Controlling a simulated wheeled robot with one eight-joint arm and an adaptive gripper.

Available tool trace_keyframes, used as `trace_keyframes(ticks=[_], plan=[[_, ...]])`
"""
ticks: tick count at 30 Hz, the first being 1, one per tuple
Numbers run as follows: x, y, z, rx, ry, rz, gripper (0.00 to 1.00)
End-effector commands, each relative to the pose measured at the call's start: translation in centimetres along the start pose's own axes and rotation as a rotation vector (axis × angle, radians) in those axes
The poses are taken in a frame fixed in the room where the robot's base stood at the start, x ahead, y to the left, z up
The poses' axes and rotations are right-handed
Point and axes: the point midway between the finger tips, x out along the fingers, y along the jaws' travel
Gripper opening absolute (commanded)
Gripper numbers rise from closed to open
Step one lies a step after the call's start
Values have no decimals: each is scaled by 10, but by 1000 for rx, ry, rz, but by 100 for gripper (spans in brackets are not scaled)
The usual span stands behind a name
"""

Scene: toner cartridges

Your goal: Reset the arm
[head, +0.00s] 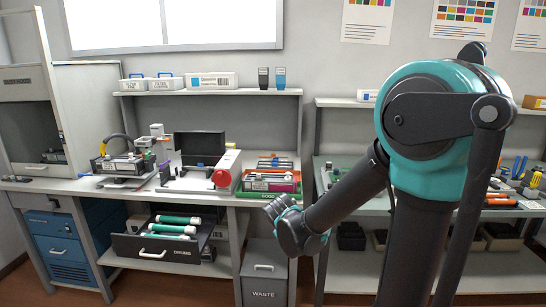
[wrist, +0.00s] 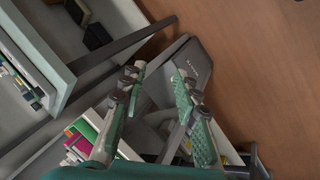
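My arm reaches down and to the left in front of the shelf at the right of the head view. My gripper (head: 280,208) hangs in front of the bench, near the tray with the green front edge, seen small and partly hidden by its own wrist. In the wrist view my gripper (wrist: 160,72) has its two green-padded fingers spread apart, with nothing held between them. Beyond the fingers lie the grey waste bin (wrist: 198,62) and the brown floor (wrist: 262,60). The waste bin (head: 264,273) stands on the floor below my gripper in the head view.
The bench (head: 60,186) carries a black-backed machine (head: 200,148) and a green-edged tray (head: 270,195) of cartridges. An open drawer (head: 150,253) with green rollers juts out below. A shelf unit (head: 362,207) with tools stands right. Floor in front is clear.

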Motion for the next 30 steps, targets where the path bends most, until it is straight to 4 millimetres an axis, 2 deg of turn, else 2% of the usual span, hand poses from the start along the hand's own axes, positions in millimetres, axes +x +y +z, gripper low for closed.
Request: trace_keyframes(ticks=[1,6,12,15,21,30], plan=[[0,10,20,52,-10,-24,31],[0,24,79,220,-24,-114,31],[-4,24,138,422,-19,-205,31],[-5,20,158,505,-9,-237,31],[-7,14,177,594,4,-271,31],[-7,13,179,604,7,-276,31]])
